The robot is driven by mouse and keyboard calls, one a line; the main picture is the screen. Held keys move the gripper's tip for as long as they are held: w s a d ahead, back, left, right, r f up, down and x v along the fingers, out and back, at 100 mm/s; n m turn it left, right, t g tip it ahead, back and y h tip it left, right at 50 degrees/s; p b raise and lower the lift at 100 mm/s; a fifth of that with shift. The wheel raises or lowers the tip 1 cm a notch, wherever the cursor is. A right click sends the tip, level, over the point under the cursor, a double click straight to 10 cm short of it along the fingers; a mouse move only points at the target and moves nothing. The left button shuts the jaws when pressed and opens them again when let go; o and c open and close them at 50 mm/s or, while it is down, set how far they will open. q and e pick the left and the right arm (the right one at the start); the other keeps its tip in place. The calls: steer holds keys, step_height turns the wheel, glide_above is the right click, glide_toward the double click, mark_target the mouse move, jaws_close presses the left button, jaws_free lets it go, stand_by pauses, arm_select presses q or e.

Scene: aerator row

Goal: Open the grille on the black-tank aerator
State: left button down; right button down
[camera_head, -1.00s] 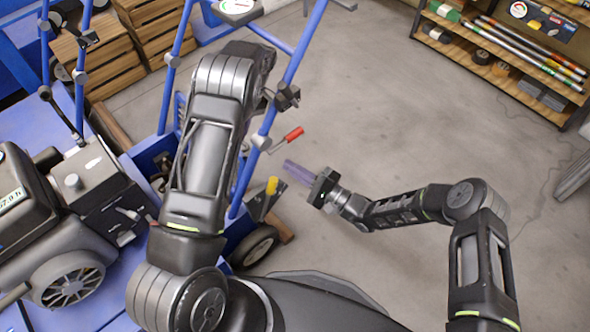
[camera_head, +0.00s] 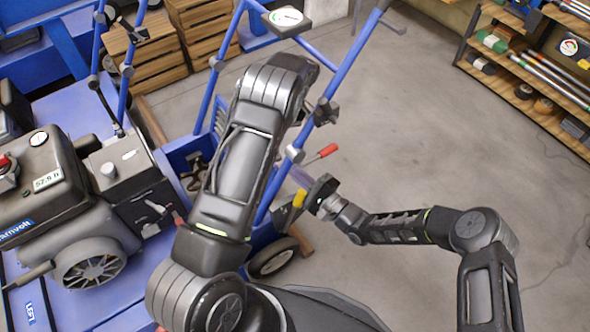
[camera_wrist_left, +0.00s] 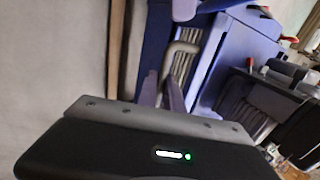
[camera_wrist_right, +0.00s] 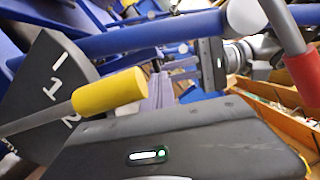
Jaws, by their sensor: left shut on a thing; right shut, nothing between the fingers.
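The blue aerator (camera_head: 168,150) with a black engine unit (camera_head: 45,165) fills the left of the head view. In the left wrist view my left gripper (camera_wrist_left: 162,92) is shut on a beige bent handle (camera_wrist_left: 184,47), beside a slatted grille (camera_wrist_left: 182,72) in a blue housing (camera_wrist_left: 238,50). In the head view my left arm hides that gripper. My right gripper (camera_head: 299,178) is shut and empty, near the yellow-gripped lever (camera_head: 299,200). In the right wrist view that yellow grip (camera_wrist_right: 110,92) lies just left of its fingers, beside a numbered dark plate (camera_wrist_right: 50,85).
A red-gripped lever (camera_head: 322,152) sticks out near both arms, and blue frame tubes (camera_head: 335,80) rise beside my left arm. A wheel (camera_head: 272,258) is low in front. Wooden crates (camera_head: 155,55) stand behind, shelves (camera_head: 530,75) at the right. The floor between is clear.

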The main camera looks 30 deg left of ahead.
arm_select(q)
steer(key=shift+w+a+r, duration=0.2)
steer(key=shift+a+r, duration=0.05)
steer(key=shift+a, duration=0.05)
steer(key=c, duration=1.9)
jaws_free()
steer(key=o, duration=0.4)
steer(key=shift+s+d+f, duration=0.15)
steer(key=shift+d, duration=0.05)
arm_select(e)
steer(key=shift+s+a+r, duration=0.4)
steer(key=shift+s+r, duration=0.15)
steer(key=shift+s, duration=0.1)
